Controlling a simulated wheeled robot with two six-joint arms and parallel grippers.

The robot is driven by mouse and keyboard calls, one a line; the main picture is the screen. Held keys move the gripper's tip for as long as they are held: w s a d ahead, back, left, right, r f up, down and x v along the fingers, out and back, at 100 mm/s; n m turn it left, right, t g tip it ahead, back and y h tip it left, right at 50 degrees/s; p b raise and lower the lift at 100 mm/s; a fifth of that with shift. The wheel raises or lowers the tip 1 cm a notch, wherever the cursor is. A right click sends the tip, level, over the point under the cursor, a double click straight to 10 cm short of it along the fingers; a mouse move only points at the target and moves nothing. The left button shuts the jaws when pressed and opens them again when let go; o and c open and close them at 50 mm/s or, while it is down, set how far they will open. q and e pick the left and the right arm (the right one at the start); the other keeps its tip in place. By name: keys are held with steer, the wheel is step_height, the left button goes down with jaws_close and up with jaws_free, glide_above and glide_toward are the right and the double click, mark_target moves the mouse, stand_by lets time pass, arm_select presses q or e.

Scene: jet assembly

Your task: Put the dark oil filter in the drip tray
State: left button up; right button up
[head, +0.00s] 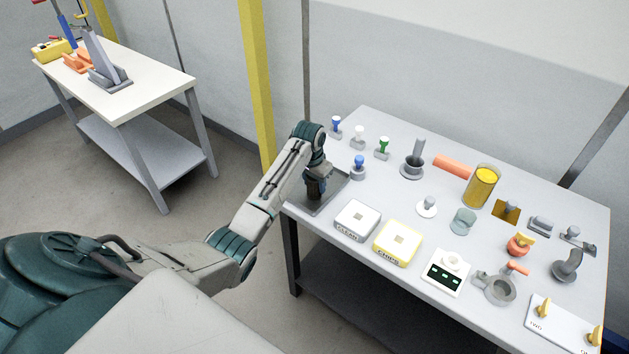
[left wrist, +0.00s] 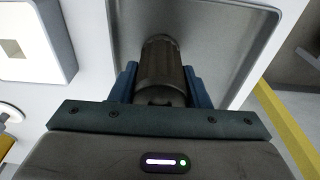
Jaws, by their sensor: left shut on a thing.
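The dark oil filter (left wrist: 160,68) is a dark ribbed cylinder between the blue fingers of my left gripper (left wrist: 160,85) in the left wrist view. My left gripper (head: 316,188) is shut on it. In the head view the filter is mostly hidden by the gripper and wrist. The drip tray (head: 335,192) is a shallow grey tray at the table's left corner, and it also shows in the left wrist view (left wrist: 225,30). The gripper and filter are over the tray. I cannot tell whether the filter touches the tray floor.
A white CLEAN box (head: 357,220) and a yellow CHIPS box (head: 397,243) stand right of the tray. A blue-topped piece (head: 358,166) stands just behind it. Many other parts crowd the grey table (head: 330,252). A second table (head: 150,88) stands at the back left.

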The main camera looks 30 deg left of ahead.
arm_select(q)
steer(key=o, duration=0.9)
steer(key=shift+f, duration=0.1)
steer(key=r+b, duration=0.1)
steer(key=r, duration=0.2)
steer(key=r+b, duration=0.1)
steer(key=r, duration=0.3)
steer(key=s+r+b, duration=0.1)
steer(key=r, duration=0.3)
steer(key=shift+s, duration=0.1)
steer(key=shift+s+r, duration=0.15)
steer(key=shift+r, duration=0.45)
